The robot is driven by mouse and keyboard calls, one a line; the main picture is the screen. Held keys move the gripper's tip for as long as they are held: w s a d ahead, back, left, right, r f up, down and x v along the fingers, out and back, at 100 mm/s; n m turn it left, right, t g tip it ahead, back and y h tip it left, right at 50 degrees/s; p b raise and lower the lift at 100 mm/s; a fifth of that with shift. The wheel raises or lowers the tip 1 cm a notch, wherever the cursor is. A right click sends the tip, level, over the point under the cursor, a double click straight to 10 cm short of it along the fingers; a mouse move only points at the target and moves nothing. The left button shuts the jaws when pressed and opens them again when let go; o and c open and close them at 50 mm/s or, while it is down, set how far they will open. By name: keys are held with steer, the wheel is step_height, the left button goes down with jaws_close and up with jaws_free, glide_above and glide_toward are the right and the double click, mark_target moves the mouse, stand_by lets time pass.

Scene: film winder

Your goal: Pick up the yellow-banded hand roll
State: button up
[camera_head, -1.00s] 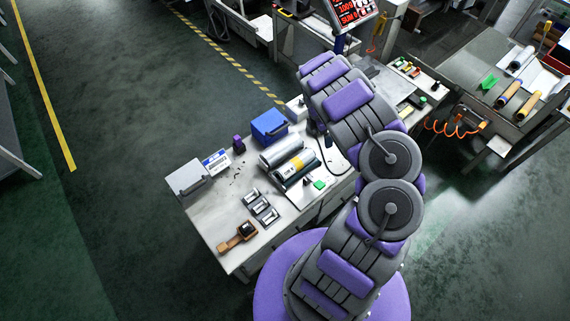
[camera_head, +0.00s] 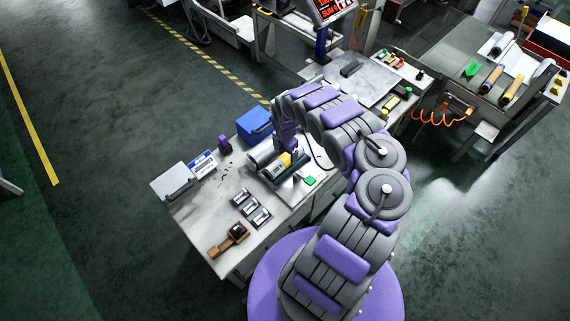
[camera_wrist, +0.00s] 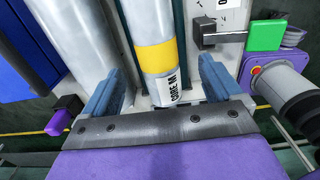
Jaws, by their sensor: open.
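The yellow-banded hand roll (camera_wrist: 155,55) is a silver cylinder with a yellow band and a white printed label near its close end. It lies on the workbench and also shows in the head view (camera_head: 279,169), partly hidden by my arm. My gripper (camera_wrist: 178,70) is open, with its blue-grey fingers spread to either side of the roll. I see clear gaps on both sides and cannot tell the remaining height. In the head view my gripper (camera_head: 290,148) is over the roll.
A plain silver roll (camera_wrist: 85,45) lies close on the left, near the left finger. A blue box (camera_head: 254,126) stands beyond it. A green block (camera_head: 310,180) sits to the right. Several small metal pieces (camera_head: 251,208) and a brown-handled tool (camera_head: 228,241) lie towards the bench's near-left corner.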

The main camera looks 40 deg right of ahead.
mark_target(285, 157)
step_height(285, 157, down, 2)
steer(key=shift+a+b, duration=0.15)
steer(key=shift+b, duration=0.15)
steer(key=f, duration=0.1)
steer(key=f+b, duration=0.1)
steer(key=f, duration=0.1)
steer(key=f+b, duration=0.1)
steer(key=f, duration=0.1)
steer(key=shift+w+d, duration=0.25)
steer(key=shift+w, duration=0.05)
steer(key=shift+r, duration=0.1)
steer(key=shift+a, duration=0.1)
steer(key=c, duration=1.3)
